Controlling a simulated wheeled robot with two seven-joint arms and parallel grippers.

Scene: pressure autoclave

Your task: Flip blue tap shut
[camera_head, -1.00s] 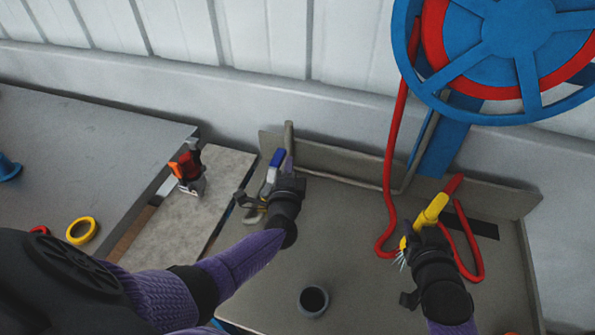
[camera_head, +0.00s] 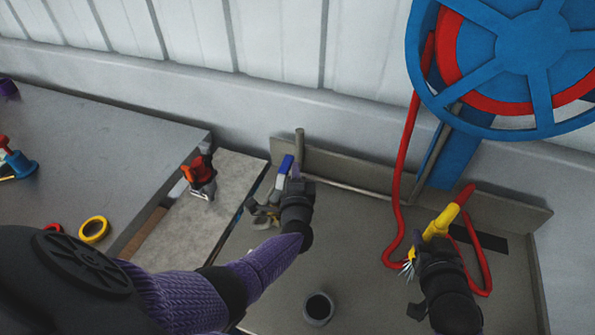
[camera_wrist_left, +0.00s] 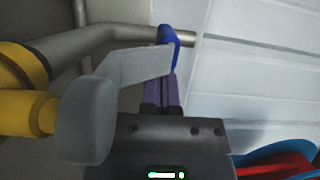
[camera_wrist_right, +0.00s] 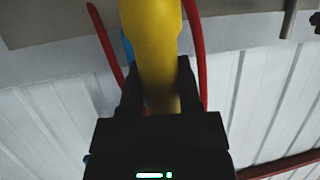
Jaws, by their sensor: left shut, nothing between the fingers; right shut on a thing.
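The blue tap (camera_head: 285,164) is at the grey pipe at the back left of the tray-like bench in the head view. Its blue part (camera_wrist_left: 170,37) shows at the top middle of the left wrist view, beside a flat grey bar (camera_wrist_left: 130,68) with a rounded end. My left gripper (camera_head: 293,183) is shut and empty. Its fingertips are right at the blue part; I cannot tell whether they touch it. My right gripper (camera_head: 433,238) is shut on a yellow nozzle (camera_head: 441,219), which also fills the upper middle of the right wrist view (camera_wrist_right: 152,45).
A red hose (camera_head: 403,160) hangs from the blue reel (camera_head: 535,45) at the right. Yellow fittings (camera_wrist_left: 25,110) stand left of the left gripper in its wrist view. A dark-mouthed cup (camera_head: 318,308) stands on the bench. An orange tool (camera_head: 201,174) lies at the left.

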